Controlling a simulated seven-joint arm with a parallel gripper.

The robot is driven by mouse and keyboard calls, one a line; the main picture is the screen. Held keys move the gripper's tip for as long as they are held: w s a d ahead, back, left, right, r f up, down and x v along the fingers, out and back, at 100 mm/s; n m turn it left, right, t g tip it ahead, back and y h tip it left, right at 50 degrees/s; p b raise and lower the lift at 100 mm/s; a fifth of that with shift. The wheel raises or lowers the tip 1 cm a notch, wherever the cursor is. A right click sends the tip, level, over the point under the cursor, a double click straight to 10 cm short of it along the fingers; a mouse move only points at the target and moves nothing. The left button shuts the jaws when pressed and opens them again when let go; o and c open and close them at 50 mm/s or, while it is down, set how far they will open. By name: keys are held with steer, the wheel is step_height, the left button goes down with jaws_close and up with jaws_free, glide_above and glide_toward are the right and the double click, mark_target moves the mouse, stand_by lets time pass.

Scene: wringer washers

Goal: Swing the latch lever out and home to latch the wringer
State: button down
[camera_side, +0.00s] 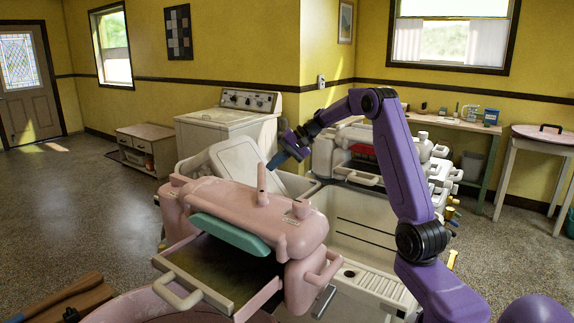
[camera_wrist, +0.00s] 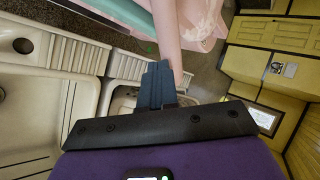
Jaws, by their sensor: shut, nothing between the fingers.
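The pink wringer (camera_side: 220,196) lies across the washer, with a teal strip (camera_side: 230,234) along its front. An upright pink lever (camera_side: 262,186) stands on its top, which I take as the latch lever. It also shows in the wrist view (camera_wrist: 165,30), running down to my fingers. My gripper (camera_side: 269,167) has blue fingers and is at the right of the lever's upper end. In the wrist view, my gripper (camera_wrist: 158,66) is shut and empty, overlapping the lever's end. I cannot tell whether they touch.
A pale double sink (camera_side: 365,220) stands right of the wringer. A cream handle (camera_side: 178,292) is at the front. A white washer (camera_side: 225,130) stands behind.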

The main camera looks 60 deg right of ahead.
steer(key=w+a+n+g+y, duration=0.2)
steer(key=w+a+n, duration=0.2)
steer(key=w, duration=0.1)
glide_toward(208, 184)
steer(key=w+f, duration=0.1)
steer(key=f, duration=0.1)
steer(key=shift+w+d+f, duration=0.15)
steer(key=shift+w+f, duration=0.2)
steer(key=shift+f, duration=0.05)
steer(key=shift+w+a, duration=0.15)
steer(key=shift+a, duration=0.5)
steer(key=shift+w+a, duration=0.15)
steer(key=shift+a, duration=0.6)
steer(key=v, duration=1.8)
steer(key=shift+w+d, duration=0.3)
steer(key=shift+d, duration=0.15)
steer(key=shift+f, duration=0.1)
